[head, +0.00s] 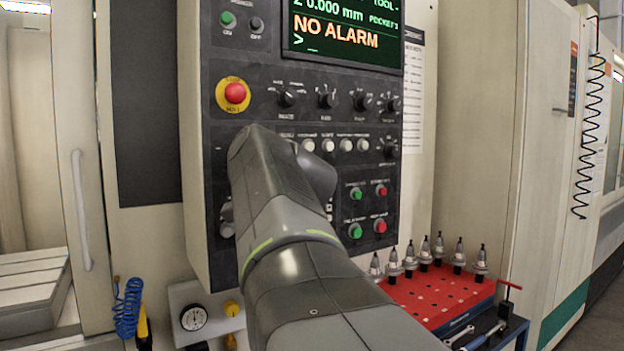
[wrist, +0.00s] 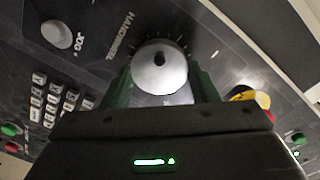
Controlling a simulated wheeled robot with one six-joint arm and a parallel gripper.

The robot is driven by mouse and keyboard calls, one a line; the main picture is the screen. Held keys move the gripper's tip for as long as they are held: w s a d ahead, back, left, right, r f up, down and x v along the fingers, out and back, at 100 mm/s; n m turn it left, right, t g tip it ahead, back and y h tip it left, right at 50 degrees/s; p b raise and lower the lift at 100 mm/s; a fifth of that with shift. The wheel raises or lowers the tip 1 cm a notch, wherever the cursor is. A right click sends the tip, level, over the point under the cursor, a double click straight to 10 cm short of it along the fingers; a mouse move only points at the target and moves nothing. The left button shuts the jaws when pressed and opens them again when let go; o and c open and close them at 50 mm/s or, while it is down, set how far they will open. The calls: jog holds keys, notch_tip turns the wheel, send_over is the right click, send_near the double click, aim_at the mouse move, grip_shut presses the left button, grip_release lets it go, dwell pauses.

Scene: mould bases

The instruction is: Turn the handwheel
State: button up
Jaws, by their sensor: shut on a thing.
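The handwheel (wrist: 160,72) is a round silver dial with a dark knob on its face, set in the dark control panel under the label HANDWHEEL in the wrist view. My gripper (wrist: 160,88) has its green fingers on either side of the dial and is shut on it.
A JOG knob (wrist: 57,34) and a keypad (wrist: 55,100) lie left of the handwheel in the wrist view. A red emergency stop (head: 235,93) is on the panel's upper left. A red tool tray (head: 440,300) with several tool holders stands at the lower right.

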jog(key=shift+n, duration=0.5)
jog(key=o, duration=1)
jog(key=shift+c, duration=0.2)
